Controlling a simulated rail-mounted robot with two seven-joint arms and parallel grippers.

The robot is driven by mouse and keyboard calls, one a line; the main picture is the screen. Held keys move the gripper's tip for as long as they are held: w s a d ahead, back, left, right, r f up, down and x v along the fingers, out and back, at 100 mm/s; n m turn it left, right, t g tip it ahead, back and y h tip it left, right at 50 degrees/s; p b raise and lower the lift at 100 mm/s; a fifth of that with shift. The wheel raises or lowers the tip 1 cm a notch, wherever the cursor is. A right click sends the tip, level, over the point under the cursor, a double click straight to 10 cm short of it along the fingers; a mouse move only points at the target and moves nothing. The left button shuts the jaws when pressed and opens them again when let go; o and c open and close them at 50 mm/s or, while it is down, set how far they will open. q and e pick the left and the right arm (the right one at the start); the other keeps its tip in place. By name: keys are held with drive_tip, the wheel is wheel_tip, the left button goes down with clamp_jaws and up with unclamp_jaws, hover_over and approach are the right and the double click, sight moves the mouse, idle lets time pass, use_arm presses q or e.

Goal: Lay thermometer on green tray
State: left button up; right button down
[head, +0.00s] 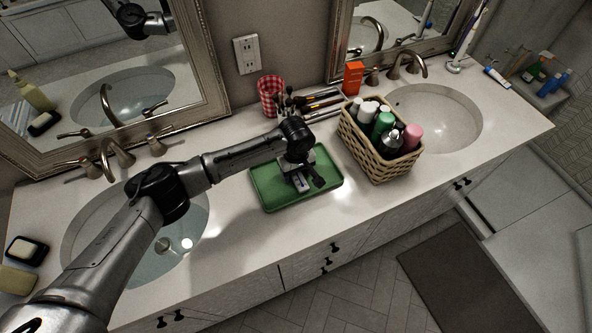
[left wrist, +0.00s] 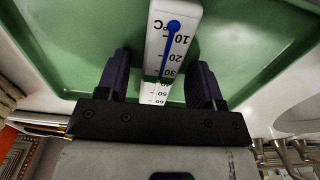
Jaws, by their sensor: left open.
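The green tray (head: 268,190) lies on the counter between the two sinks. My left gripper (head: 305,184) is low over the tray, pointing down. The thermometer (head: 300,183) is white and shows just below the gripper, partly hidden by it. In the left wrist view the thermometer (left wrist: 172,45) has a blue column and dark numbers, and lies over the green tray (left wrist: 80,40). The left gripper's fingers (left wrist: 160,85) are open, one on each side of the thermometer, with gaps between. My right gripper is not in view.
A wicker basket (head: 372,158) with several bottles stands right of the tray. A red checkered cup (head: 270,96) and several brushes (head: 318,100) are behind it. Sinks lie left (head: 100,245) and right (head: 455,120). Bare counter (head: 240,245) runs in front of the tray.

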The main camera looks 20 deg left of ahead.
use_arm(q)
wheel_tip(320, 180, up, 12)
drive_tip(key=b, duration=0.3)
drive_tip(key=shift+r, duration=0.2)
idle(0.3)
drive_tip(key=shift+d, duration=0.1)
idle(0.3)
